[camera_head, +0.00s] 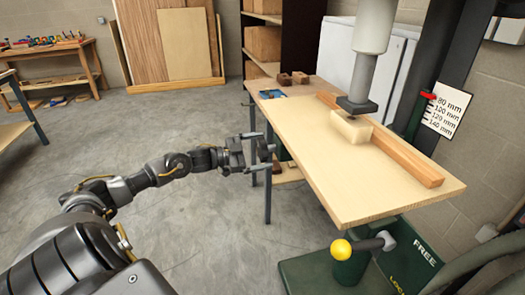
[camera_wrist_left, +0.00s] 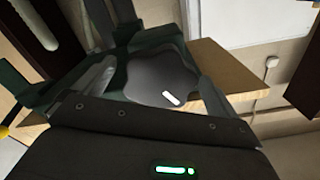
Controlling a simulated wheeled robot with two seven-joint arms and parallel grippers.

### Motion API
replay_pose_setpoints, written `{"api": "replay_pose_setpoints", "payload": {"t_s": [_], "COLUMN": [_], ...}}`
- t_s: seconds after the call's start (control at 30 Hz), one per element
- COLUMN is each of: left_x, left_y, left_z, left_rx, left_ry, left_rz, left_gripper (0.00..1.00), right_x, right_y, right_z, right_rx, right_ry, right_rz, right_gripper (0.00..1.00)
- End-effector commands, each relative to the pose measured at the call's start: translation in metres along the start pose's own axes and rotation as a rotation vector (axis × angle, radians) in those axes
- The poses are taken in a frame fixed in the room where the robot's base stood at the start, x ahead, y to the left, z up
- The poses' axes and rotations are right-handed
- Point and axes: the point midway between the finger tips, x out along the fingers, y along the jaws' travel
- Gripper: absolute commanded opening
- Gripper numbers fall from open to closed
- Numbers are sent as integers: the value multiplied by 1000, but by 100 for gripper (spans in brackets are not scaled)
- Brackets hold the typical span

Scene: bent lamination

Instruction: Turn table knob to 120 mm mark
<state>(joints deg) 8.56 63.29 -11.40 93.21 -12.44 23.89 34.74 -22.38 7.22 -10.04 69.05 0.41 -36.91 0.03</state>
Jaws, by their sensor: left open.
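A dark grey lobed knob (camera_wrist_left: 160,75) with a white mark shows in the left wrist view, in front of a green machine part; I cannot make it out in the head view. My left gripper (camera_head: 264,150) is open and empty beside the table's left edge, its fingers on either side of the knob in the wrist view. Contact cannot be told. The mm scale plate (camera_head: 446,109) reads 80 to 140 mm, and a red pointer (camera_head: 428,96) sits near its 80 mm line. The wooden table (camera_head: 330,165) is level. My right gripper is out of view.
A pale block (camera_head: 351,129) and a long wooden bar (camera_head: 400,155) lie on the table under the press head (camera_head: 356,104). A yellow ball lever (camera_head: 341,249) stands at the front by a FREE/LOCK plate (camera_head: 415,258). Floor left of the table is clear.

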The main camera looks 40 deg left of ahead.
Motion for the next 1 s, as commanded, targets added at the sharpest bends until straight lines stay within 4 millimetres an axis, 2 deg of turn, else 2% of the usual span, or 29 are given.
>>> {"api": "replay_pose_setpoints", "payload": {"t_s": [0.2,0.47,0.57,0.8,1.0], "left_x": [11,11,11,11,11], "left_y": [0,0,0,0,0], "left_z": [0,0,0,0,0], "left_rx": [2,1,1,1,13], "left_ry": [0,-1,-1,0,0], "left_rz": [-1,0,0,0,1], "left_gripper": [97,97,86,55,54], "right_x": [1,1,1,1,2], "right_y": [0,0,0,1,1], "right_z": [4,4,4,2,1], "right_rx": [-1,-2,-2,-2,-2], "right_ry": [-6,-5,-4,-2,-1], "right_rz": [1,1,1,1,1], "right_gripper": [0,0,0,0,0]}}
